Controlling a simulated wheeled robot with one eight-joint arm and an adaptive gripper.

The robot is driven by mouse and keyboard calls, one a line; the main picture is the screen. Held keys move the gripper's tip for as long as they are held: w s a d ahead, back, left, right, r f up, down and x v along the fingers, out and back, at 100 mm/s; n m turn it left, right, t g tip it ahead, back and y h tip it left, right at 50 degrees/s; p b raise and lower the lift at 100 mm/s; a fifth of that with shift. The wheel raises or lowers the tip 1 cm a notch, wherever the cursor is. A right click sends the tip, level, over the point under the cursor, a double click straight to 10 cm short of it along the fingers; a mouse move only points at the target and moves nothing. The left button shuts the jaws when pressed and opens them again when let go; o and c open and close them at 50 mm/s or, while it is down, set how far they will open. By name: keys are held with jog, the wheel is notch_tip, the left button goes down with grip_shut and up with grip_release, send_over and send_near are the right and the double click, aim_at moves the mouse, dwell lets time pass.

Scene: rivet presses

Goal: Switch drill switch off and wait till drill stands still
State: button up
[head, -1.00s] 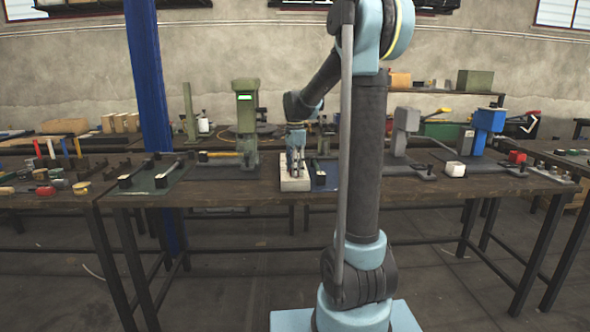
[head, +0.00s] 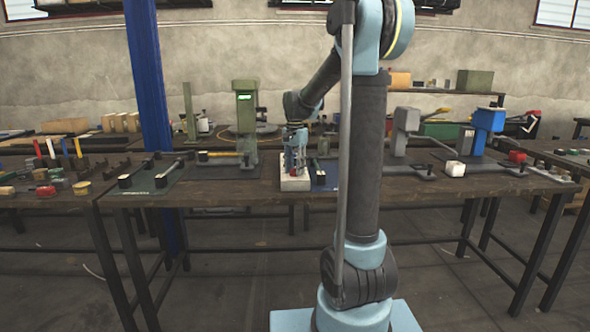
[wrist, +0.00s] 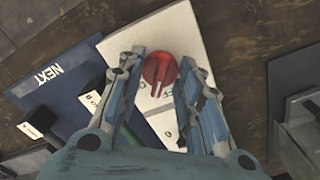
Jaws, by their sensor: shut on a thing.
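The switch is a round red knob (wrist: 159,70) on a white panel (wrist: 210,30) in the wrist view. In the head view my gripper (head: 295,158) is low over the white switch box (head: 294,184) on the table. Which machine is the drill is not labelled; a green upright press (head: 246,120) with a small lit display stands just left of my gripper. Whether anything spins cannot be seen.
A blue plate marked NEXT (wrist: 48,80) lies left of the panel in the wrist view. Grey and blue presses (head: 488,125) stand at the right of the table. A blue post (head: 150,80) rises behind.

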aim_at(295, 168)
jog(key=n, duration=0.3)
jog(key=shift+w+n, duration=0.1)
jog(key=shift+n, duration=2.1)
jog(key=o, duration=1.1)
notch_tip(295, 168, up, 12)
